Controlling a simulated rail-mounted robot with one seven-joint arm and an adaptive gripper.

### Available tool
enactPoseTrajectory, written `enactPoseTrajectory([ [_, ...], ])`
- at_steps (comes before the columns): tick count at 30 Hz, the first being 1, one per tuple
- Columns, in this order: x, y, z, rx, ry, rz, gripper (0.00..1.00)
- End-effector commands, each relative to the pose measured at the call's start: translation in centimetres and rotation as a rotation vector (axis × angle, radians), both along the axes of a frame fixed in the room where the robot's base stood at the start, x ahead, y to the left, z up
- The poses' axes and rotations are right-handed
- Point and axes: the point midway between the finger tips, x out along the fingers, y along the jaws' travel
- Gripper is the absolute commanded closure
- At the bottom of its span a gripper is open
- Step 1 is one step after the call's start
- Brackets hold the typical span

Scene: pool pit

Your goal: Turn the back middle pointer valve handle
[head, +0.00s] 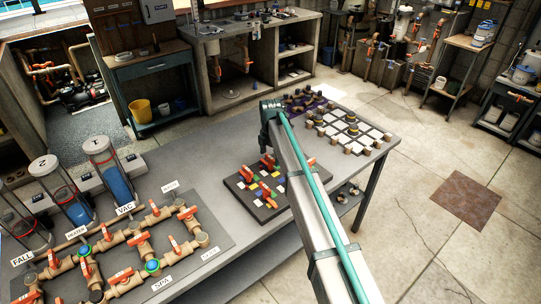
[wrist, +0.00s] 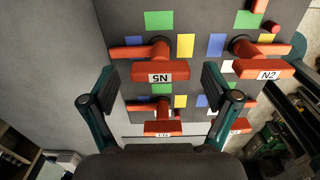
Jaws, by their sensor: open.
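A dark board (head: 235,182) with orange pointer valve handles and coloured squares lies on the grey table. In the wrist view, one orange handle (wrist: 160,70) carries a label reading like N5, upside down, and lies between the fingertips of my gripper (wrist: 158,75). Its pointer sticks out to the left. A handle labelled N2 (wrist: 265,70) is to the right. My gripper is open with nothing held.
A pipe panel (head: 130,250) with several orange valves fills the table's left. A board of white tiles and small blocks (head: 350,133) lies to the right of my arm. In the wrist view, bare grey table (wrist: 60,60) is free left of the handles.

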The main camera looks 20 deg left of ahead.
Motion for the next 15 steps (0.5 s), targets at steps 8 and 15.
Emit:
enactPoseTrajectory([
  [8, 0.00, 0.00, -0.14, 0.000, 0.000, 0.000, 0.14],
  [15, -0.01, -0.01, -0.12, 0.000, 0.000, 0.000, 0.54],
])
